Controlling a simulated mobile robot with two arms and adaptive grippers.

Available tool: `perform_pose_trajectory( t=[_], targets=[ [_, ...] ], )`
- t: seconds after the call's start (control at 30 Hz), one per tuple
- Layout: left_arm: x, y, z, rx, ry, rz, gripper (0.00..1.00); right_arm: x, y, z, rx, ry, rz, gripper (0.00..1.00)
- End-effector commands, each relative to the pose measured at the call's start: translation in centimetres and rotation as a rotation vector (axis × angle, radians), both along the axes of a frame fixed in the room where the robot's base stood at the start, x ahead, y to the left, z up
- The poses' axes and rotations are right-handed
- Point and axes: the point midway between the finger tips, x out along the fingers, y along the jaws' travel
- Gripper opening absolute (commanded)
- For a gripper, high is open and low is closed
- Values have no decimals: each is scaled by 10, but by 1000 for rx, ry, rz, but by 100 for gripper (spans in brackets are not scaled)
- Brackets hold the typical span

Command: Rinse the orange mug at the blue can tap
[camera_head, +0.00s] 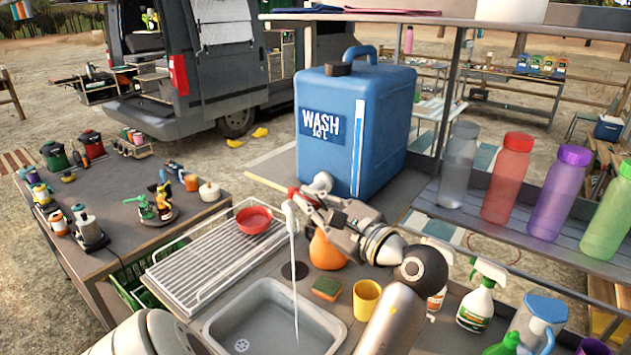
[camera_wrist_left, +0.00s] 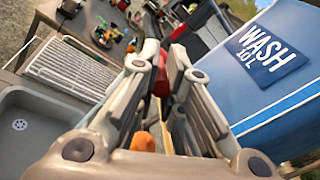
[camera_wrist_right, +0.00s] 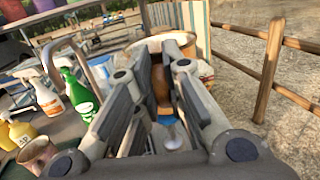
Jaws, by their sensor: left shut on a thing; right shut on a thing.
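The blue can (camera_head: 352,130), marked WASH 10 L, stands behind the sink (camera_head: 265,330). Water runs in a thin stream from its tap (camera_head: 288,208) into the sink. My left gripper (camera_head: 303,197) is shut on the tap's red part, which shows between its fingers in the left wrist view (camera_wrist_left: 161,82). A rounded orange thing (camera_head: 326,252) is partly hidden behind that gripper; I cannot tell if it is the orange mug. A yellow-orange cup (camera_head: 366,298) stands right of the sink. My right gripper (camera_wrist_right: 160,85) is shut on a brush-like tool (camera_wrist_right: 162,92) with a brown handle and blue collar.
A drying rack (camera_head: 205,262) with a red bowl (camera_head: 254,219) is left of the sink. A sponge (camera_head: 327,288) lies beside the sink. Spray bottles (camera_head: 482,295) stand at the right, below a shelf of several coloured bottles (camera_head: 508,178). A wooden fence (camera_wrist_right: 268,75) is beyond.

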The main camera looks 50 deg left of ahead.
Motion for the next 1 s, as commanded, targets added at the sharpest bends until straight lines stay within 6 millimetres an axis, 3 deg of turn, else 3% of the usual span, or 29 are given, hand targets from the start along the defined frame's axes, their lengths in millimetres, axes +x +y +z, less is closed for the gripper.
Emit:
perform_pose_trajectory(
  t=[0.37,0.4,0.57,0.87,1.0],
  targets=[
    [-1,1,2,7,-3,-14,0,0,0,3,0,-1,0,0],
    [-2,1,2,7,-3,-14,11,0,0,3,0,-1,0,0],
    [-2,1,2,5,-3,-13,31,0,0,3,0,-1,0,0],
    [-1,1,1,3,-1,-14,32,0,0,3,0,-1,0,0],
    [-1,1,10,2,-5,-13,32,0,0,3,0,-1,0,0]
  ],
)
